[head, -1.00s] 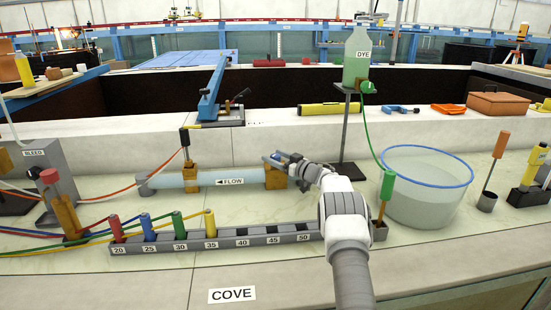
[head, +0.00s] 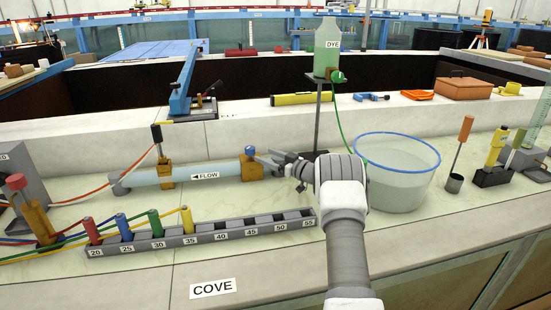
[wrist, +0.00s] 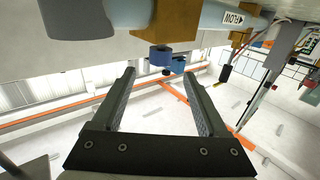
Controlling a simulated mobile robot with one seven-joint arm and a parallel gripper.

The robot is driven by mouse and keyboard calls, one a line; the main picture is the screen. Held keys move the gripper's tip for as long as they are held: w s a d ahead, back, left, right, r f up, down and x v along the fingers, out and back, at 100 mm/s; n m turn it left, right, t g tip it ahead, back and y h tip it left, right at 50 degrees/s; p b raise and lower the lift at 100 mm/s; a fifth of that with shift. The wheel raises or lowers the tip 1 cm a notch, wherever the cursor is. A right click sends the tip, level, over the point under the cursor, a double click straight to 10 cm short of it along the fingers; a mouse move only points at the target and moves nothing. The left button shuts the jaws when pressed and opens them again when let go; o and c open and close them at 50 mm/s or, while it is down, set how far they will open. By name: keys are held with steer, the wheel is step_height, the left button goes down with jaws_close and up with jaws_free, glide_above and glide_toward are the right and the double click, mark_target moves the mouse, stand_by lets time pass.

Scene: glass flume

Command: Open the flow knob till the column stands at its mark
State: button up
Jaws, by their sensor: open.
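The flow knob is a blue knob (head: 250,150) on a tan block at the right end of the pale blue tube (head: 206,176) labelled FLOW. It also shows in the wrist view (wrist: 161,57), just beyond the fingertips. My gripper (head: 268,159) is open and empty, just right of the knob, with its fingers pointing left toward it. In the wrist view my gripper (wrist: 160,72) has its fingers apart, and the knob lies between their lines, seemingly not touched. A clear upright column with fine marks (head: 543,105) stands at the right edge, partly cut off; its level is not readable.
A grey numbered rack (head: 205,232) with several coloured plugs lies in front of the tube. A water tub (head: 398,175) stands right of my arm. A thin black stand (head: 318,115) holds the green dye bottle (head: 327,50) behind my gripper.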

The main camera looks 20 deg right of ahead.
steer(key=v, duration=0.3)
steer(key=shift+s, duration=0.15)
steer(key=shift+r, duration=0.1)
